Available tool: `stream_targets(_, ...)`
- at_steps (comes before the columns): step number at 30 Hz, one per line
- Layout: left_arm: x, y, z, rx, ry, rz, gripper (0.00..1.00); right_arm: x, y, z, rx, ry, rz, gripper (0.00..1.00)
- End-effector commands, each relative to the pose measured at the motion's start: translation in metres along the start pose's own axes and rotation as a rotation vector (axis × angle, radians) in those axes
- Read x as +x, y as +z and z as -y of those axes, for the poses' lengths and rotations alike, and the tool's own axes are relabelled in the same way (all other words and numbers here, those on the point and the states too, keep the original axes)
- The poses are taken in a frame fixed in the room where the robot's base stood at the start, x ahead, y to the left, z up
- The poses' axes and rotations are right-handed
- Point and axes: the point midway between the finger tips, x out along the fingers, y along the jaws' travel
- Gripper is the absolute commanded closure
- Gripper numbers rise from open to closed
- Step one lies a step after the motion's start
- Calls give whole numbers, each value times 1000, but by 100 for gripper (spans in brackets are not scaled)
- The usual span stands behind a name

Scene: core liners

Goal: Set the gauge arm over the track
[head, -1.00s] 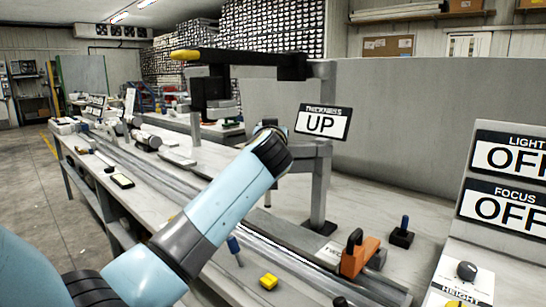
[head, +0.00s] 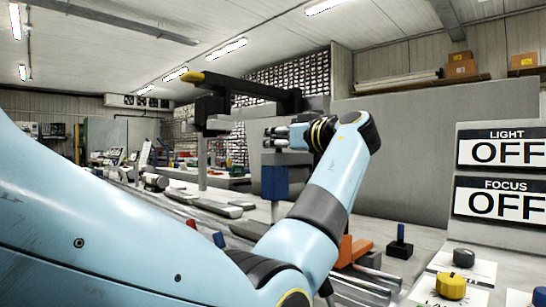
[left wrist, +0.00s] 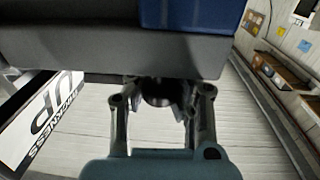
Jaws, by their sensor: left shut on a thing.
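My left gripper (head: 285,137) comes in from the right at the end of my bent blue arm. It is shut on a small dark knob-like part (left wrist: 158,92), partly hidden between the fingers in the left wrist view. Right beside the fingers is a grey block (head: 285,159) with a blue block (head: 274,183) below it, which looks like the gauge arm's head; its mount is hidden. The grey block (left wrist: 115,52) and blue block (left wrist: 190,14) fill the top of the left wrist view. The grey track (head: 222,217) runs along the bench below. My right gripper is out of view.
The THICKNESS sign (left wrist: 45,125) reads UP.

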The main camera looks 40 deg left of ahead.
Motion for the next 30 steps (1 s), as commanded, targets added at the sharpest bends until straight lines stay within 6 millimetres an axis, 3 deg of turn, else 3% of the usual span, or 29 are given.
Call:
stream_targets(1,-4,9,-1,8,-20,11,100,6,0,-1,-1,2,4,100)
stream_targets(21,-10,10,-2,14,-76,18,100,10,-5,-3,-3,5,6,100)
stream_targets(22,-10,10,-2,14,-76,18,92,10,-5,-3,-3,5,6,100)
stream_targets(30,-9,7,-2,9,-75,14,56,10,-4,-3,-3,4,8,100)
